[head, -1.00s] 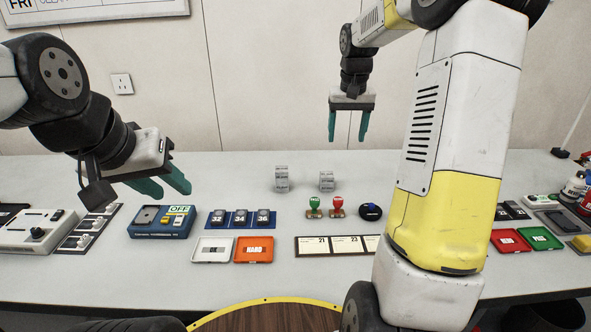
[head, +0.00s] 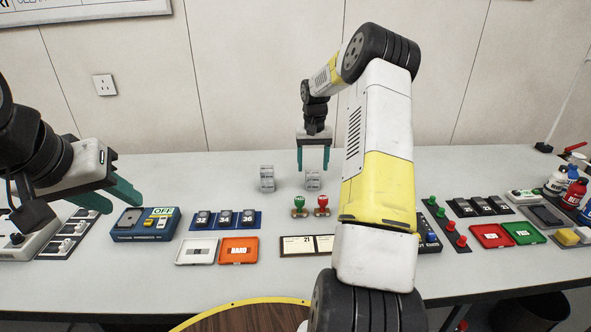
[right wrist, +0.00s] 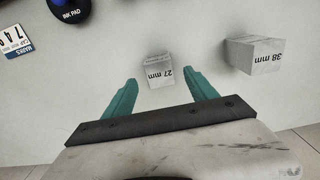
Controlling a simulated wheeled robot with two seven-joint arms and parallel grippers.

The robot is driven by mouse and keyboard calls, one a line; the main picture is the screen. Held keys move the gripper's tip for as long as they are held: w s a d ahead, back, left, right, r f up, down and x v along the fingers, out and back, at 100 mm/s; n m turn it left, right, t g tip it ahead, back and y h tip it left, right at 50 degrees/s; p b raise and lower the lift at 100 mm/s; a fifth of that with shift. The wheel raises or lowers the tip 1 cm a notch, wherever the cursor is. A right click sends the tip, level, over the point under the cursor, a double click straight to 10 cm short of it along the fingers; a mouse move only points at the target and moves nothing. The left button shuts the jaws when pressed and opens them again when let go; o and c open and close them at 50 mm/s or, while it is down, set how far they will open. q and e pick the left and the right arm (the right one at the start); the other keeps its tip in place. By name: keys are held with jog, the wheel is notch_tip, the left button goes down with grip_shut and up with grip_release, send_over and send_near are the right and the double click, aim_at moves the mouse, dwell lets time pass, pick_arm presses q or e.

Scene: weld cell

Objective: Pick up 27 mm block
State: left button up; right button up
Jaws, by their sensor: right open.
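The 27 mm block (head: 313,181) is a small grey block standing on the table, below my right gripper (head: 313,168). In the right wrist view, the 27 mm block (right wrist: 160,72) shows its printed label just beyond and between the fingertips of my right gripper (right wrist: 160,88). The right gripper is open, with a finger to either side and no visible contact. A wider 38 mm block (right wrist: 254,55) stands to the right there; in the head view this 38 mm block (head: 267,179) is on the left. My left gripper (head: 130,194) is open and empty above the table's left side.
Green and red stamps (head: 310,206) stand just in front of the 27 mm block. The ink pad (right wrist: 72,8) shows in the right wrist view. A white tray (head: 183,262) and an orange tray (head: 254,259) lie nearer the front. The table behind the 38 mm block is clear.

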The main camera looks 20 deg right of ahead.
notch_tip(320, 180, down, 3)
jog(key=shift+r, duration=0.1)
jog(key=shift+c, duration=0.5)
grip_shut()
jog(key=shift+r, duration=0.15)
